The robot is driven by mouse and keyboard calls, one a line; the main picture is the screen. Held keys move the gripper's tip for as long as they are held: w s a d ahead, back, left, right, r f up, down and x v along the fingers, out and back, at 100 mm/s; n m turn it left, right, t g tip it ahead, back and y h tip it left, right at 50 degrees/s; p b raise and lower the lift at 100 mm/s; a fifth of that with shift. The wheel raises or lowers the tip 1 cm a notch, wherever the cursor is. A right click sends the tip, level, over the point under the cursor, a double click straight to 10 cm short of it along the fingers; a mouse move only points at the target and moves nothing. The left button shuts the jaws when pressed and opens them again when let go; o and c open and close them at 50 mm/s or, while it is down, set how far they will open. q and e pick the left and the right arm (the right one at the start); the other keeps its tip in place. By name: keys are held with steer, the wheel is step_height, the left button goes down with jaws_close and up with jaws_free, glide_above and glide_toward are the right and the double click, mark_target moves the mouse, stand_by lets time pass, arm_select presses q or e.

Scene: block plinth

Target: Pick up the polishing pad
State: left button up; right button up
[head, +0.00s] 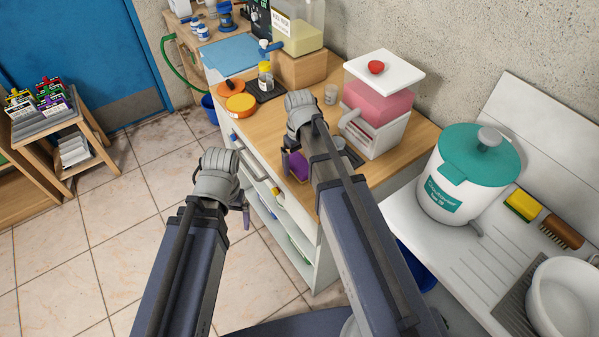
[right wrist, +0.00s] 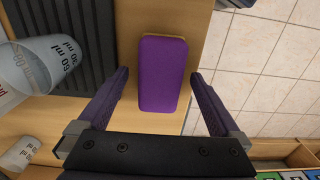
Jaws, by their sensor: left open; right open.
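The polishing pad, a purple rounded block (right wrist: 163,73), lies on the wooden counter near its edge in the right wrist view. A purple patch of it (head: 299,166) shows in the head view, partly hidden by my right arm. My right gripper (right wrist: 159,78) is open above the pad, with one finger on each side of it in the picture. I cannot tell how far above it the fingertips are. My left gripper (head: 240,205) is open in front of the counter, apart from the pad; its fingers are mostly hidden by its wrist.
A clear measuring cup (right wrist: 48,62) is left of the pad, by a dark ribbed mat (right wrist: 92,25). A white container with pink contents (head: 378,105) stands behind my right arm. Tiled floor (head: 100,240) is open at left.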

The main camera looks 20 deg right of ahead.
mark_target(300, 162)
steer(key=shift+f, duration=0.7)
arm_select(q)
steer(key=shift+f, duration=0.6)
arm_select(e)
steer(key=shift+r, duration=0.1)
steer(key=c, duration=1.4)
step_height(300, 162, up, 10)
steer(key=p, duration=0.9)
steer(key=shift+p, duration=0.4)
arm_select(q)
step_height(300, 162, up, 10)
